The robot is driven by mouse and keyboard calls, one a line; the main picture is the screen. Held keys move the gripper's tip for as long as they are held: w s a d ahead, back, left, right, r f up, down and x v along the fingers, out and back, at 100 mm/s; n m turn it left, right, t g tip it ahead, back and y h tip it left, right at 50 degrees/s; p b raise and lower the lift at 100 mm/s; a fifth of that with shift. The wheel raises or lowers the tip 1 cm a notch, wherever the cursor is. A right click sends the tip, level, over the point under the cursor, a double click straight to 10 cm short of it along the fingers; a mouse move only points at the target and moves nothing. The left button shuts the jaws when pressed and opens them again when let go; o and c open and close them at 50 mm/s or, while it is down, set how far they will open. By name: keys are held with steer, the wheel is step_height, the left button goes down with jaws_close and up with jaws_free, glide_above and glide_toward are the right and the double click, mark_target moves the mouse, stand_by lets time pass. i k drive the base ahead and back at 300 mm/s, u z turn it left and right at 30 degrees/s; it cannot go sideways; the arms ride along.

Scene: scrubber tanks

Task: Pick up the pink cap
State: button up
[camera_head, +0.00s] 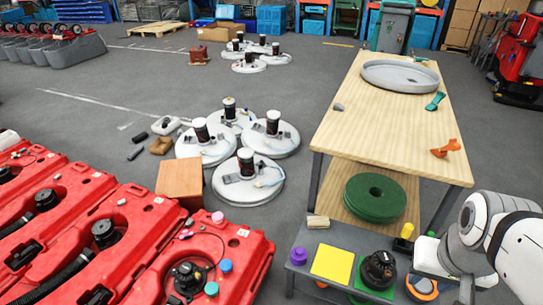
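The pink cap (218,217) is small and round. It sits on the upper right part of the nearest red tank (250,264), close to the tank's far edge. A blue cap (225,266) and a green cap (211,288) are on the same tank, nearer to me, beside a black round fitting (187,278). Links of my white and grey arm show at the lower right, well away from the pink cap.
More red tanks (75,225) stand in a row to the left. A brown box (181,182) is just behind the nearest tank. A low grey bench (300,257) with a purple knob (299,255) is to the right. A wooden workbench (385,120) stands behind it.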

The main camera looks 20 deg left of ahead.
mark_target(218, 217)
steer(key=u, duration=0.5)
steer(key=i, duration=1)
steer(key=u, duration=0.8)
steer(key=k, duration=0.9)
steer(key=u, duration=0.2)
steer(key=i, duration=0.9)
steer(key=z, duration=0.05)
